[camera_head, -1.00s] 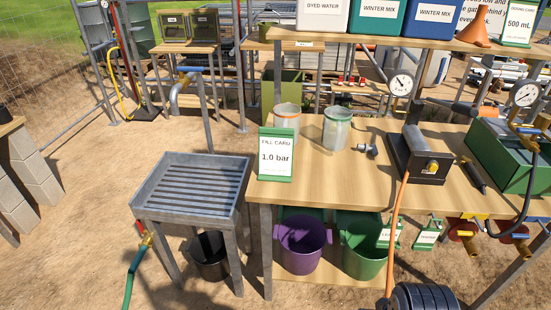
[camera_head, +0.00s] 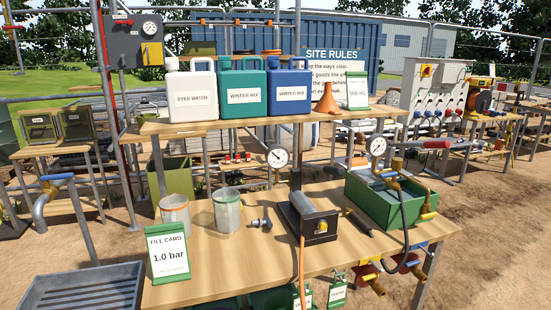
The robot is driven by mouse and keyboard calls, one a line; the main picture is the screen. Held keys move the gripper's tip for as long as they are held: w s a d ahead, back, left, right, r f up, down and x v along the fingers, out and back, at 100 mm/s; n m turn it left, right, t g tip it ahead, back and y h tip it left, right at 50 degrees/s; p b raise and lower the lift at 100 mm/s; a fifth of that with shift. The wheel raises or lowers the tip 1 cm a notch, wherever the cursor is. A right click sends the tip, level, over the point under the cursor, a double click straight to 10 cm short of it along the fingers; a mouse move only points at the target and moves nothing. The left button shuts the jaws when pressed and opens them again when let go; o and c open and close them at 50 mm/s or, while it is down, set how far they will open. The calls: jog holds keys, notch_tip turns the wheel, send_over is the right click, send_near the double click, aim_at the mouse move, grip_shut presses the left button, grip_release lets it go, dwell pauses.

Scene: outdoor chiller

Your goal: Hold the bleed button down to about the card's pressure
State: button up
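The fill card (camera_head: 168,252) stands in a green holder at the front left of the wooden bench and reads 1.0 bar. A round gauge (camera_head: 278,157) stands behind a dark block unit with a grey cylinder (camera_head: 308,217) and an orange hose. A second gauge (camera_head: 376,146) rises on brass fittings at the green box (camera_head: 384,199) on the right. Both dials are too small to read. I cannot make out the bleed button for certain. My gripper is not in view.
Two clear jars (camera_head: 227,210), a small grey fitting (camera_head: 261,223) and a dark pen-like tool (camera_head: 359,222) are on the bench. A shelf behind holds white, green and blue jugs (camera_head: 291,90), plus an orange funnel (camera_head: 326,100). A slatted grey tray stand (camera_head: 82,287) is at lower left.

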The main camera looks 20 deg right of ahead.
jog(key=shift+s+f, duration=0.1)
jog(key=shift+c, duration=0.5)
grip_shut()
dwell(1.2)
